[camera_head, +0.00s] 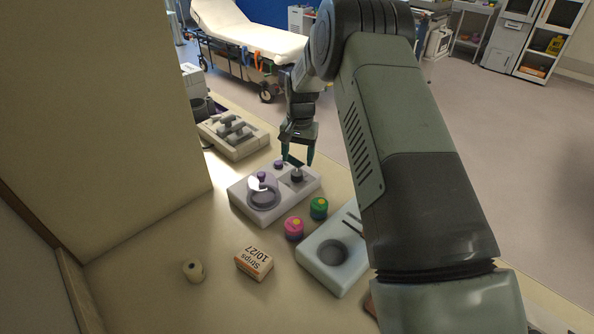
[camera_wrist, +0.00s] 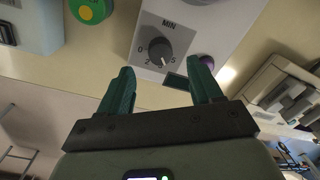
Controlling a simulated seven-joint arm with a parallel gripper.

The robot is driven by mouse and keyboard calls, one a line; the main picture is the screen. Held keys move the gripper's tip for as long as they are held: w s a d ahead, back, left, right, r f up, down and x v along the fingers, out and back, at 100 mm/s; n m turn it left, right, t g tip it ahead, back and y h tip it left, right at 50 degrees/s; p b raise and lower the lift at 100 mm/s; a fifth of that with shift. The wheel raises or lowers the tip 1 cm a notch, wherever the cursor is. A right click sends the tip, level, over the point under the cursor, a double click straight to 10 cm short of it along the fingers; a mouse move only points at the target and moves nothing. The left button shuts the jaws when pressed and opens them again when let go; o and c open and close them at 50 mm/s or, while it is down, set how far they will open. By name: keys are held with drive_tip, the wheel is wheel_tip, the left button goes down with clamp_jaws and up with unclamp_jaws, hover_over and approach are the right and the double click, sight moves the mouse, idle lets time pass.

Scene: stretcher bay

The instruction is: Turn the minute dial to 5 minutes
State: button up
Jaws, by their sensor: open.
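The minute dial is a dark round knob (camera_wrist: 160,52) on a light panel under the label MIN, with 0, 2 and 5 printed around it. Its pointer is too small for me to read surely. In the head view the dial (camera_head: 297,176) sits at the right end of a pale control box (camera_head: 240,202). My gripper (camera_head: 298,160) is above the dial, pointing down, with its green fingers apart and empty. In the wrist view the fingertips (camera_wrist: 161,68) lie to either side of the dial's lower edge, and I see no contact.
Purple knobs (camera_head: 262,176) and a round clear dome (camera_head: 263,196) share the box. Pink (camera_head: 294,228) and green (camera_head: 319,208) round pieces stand in front. A Strips box (camera_head: 254,263), a small roll (camera_head: 194,270) and a pale device (camera_head: 325,270) are nearer. A switch panel (camera_head: 240,146) lies behind.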

sight(297, 173)
wheel_tip(297, 173, down, 6)
drive_tip(key=shift+w+a+f, duration=0.1)
drive_tip(key=shift+c, duration=0.3)
drive_tip(key=c, duration=1)
drive_tip(key=n, duration=0.4)
drive_tip(key=shift+n, duration=0.3)
drive_tip(key=o, duration=1.1)
drive_tip(key=shift+c, duration=0.2)
